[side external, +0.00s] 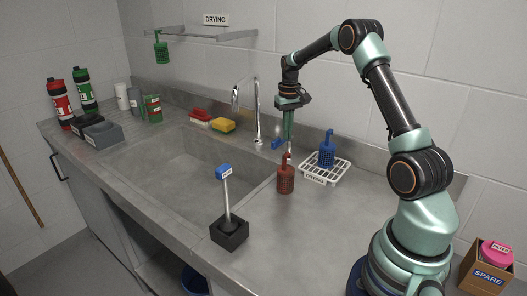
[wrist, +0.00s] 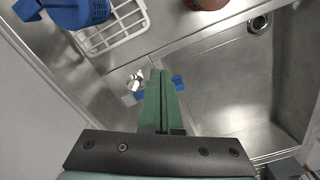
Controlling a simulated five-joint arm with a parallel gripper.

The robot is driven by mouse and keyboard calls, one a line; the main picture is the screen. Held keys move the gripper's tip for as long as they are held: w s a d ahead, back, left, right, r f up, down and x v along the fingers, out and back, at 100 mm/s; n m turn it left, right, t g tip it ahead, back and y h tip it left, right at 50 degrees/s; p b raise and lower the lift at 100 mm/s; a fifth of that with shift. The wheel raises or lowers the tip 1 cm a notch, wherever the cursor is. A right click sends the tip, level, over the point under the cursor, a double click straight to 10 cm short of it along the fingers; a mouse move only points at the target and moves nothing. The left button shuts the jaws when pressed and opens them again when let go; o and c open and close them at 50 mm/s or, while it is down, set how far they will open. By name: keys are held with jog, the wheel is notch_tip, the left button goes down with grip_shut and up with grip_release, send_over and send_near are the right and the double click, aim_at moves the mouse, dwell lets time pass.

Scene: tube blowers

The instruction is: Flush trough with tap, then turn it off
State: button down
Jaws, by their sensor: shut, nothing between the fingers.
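The trough (side external: 190,168) is a grey metal basin sunk in the counter. It shows in the wrist view (wrist: 285,75), with a round drain (wrist: 257,25). The chrome tap (side external: 257,115) has a gooseneck spout at the trough's back right. Its blue handle (side external: 278,143) shows just left of my gripper (side external: 288,150). In the wrist view my gripper (wrist: 159,76) is shut and empty, and blue handle parts (wrist: 179,81) show on both sides of its fingers. The fingers hide the middle; I cannot tell whether they touch it. I see no water.
A red perforated holder (side external: 286,178) stands near my gripper. A blue one (side external: 327,152) stands on the white drying rack (side external: 325,172). A black block with a blue-topped rod (side external: 229,230) stands at the counter front.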

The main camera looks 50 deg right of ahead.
jog(key=shift+r, duration=0.25)
jog(key=w, duration=0.8)
dwell(0.4)
notch_tip(320, 180, down, 5)
jog(key=shift+r, duration=0.2)
dwell(0.4)
jog(key=shift+s, duration=0.25)
